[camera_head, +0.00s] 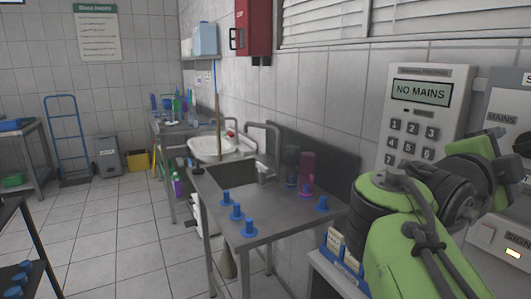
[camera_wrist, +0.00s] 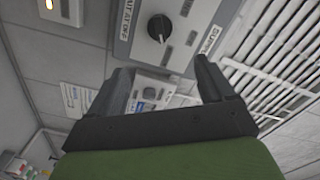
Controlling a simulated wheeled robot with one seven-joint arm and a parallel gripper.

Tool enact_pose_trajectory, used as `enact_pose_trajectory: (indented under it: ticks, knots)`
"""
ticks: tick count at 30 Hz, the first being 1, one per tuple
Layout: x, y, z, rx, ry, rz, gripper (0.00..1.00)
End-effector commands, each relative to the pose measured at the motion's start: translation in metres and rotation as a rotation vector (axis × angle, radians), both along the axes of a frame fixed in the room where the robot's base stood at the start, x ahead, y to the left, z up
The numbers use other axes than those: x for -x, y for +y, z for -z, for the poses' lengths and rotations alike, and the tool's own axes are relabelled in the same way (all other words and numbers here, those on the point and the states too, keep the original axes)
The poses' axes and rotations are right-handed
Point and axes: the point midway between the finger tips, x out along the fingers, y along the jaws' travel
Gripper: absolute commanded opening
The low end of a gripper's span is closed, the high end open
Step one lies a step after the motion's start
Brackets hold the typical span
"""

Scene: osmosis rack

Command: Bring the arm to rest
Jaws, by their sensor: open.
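My arm (camera_head: 420,235), green with dark joints, is bent at the right of the head view, in front of the wall panels. Its far end points right and up, and I cannot make out the fingers there. In the wrist view my gripper (camera_wrist: 162,66) is open, its two dark fingers apart with nothing between them. Beyond the fingers is a grey box with a black rotary knob (camera_wrist: 159,28). The distance from the fingertips to the box is hard to tell.
A keypad panel (camera_head: 425,105) reading "NO MAINS" and another wall panel (camera_head: 507,105) are close to the arm. A steel sink table (camera_head: 262,222) with several blue fittings stands left of it. Slatted blinds (camera_wrist: 277,62) show in the wrist view. The tiled floor (camera_head: 125,235) at left is open.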

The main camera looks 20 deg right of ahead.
Motion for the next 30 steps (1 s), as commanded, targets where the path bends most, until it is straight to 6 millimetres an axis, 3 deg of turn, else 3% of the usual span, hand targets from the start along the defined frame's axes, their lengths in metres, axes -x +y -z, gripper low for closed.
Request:
enact_pose_trajectory:
  ticks: [2, 5, 8, 9, 11, 15, 22, 23, 24, 30]
  knots:
    - [-0.003, 0.002, 0.003, -0.009, 0.018, -0.019, 0.82]
    - [-0.024, 0.024, 0.029, -0.071, 0.158, -0.170, 0.82]
    - [-0.053, 0.076, 0.084, -0.146, 0.443, -0.461, 0.82]
    - [-0.060, 0.102, 0.108, -0.162, 0.569, -0.589, 0.82]
    - [-0.063, 0.140, 0.143, -0.166, 0.745, -0.774, 0.82]
    - [-0.044, 0.220, 0.212, -0.114, 1.102, -1.160, 0.82]
    - [0.028, 0.314, 0.296, 0.093, 1.547, -1.696, 0.82]
    - [0.039, 0.322, 0.302, 0.125, 1.592, -1.754, 0.82]
    - [0.034, 0.319, 0.277, 0.115, 1.579, -1.734, 0.82]
    - [0.032, 0.318, 0.212, 0.110, 1.574, -1.727, 0.82]
